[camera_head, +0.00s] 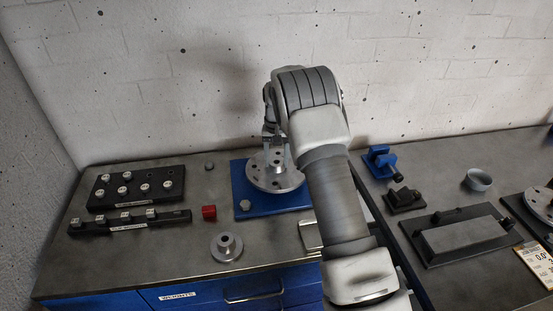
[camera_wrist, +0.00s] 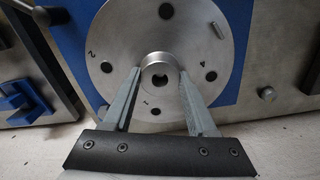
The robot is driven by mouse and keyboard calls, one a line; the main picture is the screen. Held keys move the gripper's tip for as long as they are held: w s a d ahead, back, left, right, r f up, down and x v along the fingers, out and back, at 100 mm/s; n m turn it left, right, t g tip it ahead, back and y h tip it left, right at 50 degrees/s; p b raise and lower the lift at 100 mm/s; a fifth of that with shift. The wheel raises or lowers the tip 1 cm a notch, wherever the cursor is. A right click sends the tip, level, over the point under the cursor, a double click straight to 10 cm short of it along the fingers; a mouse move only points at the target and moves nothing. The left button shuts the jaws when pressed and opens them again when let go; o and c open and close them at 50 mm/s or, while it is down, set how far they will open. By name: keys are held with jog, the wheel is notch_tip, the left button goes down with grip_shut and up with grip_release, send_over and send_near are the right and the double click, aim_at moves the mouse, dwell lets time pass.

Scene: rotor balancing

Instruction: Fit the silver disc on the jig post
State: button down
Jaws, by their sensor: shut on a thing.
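The silver disc (camera_head: 290,180) is a flat steel rotor with a raised central hub and several dark holes. It lies level over the blue jig plate (camera_head: 293,203). In the wrist view the disc (camera_wrist: 112,35) has numbers beside its holes. My gripper (camera_head: 274,138) is above the disc, and in the wrist view my gripper (camera_wrist: 161,73) has its two fingers on either side of the hub, shut on it. A dark bore shows in the hub's middle. The jig post is hidden under the disc, and I cannot tell whether the disc rests on the plate or hangs just above it.
A black block with several weights (camera_head: 136,186) and a labelled rail (camera_head: 130,222) stand left. A red cube (camera_head: 209,212) and a small flanged hub (camera_head: 227,247) lie near. A blue vise (camera_head: 380,160), grey ring (camera_head: 479,180) and black-framed tray (camera_head: 465,237) are right.

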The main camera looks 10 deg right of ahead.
jog(key=shift+f+b, duration=0.35)
jog(key=shift+f, duration=0.2)
jog(key=shift+c, duration=0.6)
grip_release()
jog(key=shift+s+f, duration=0.1)
jog(key=shift+f, duration=0.15)
jog(key=shift+c, duration=0.8)
jog(key=shift+r, duration=0.2)
jog(key=shift+r, duration=0.25)
jog(key=shift+r+p, duration=1.65)
jog(key=shift+r, duration=1.05)
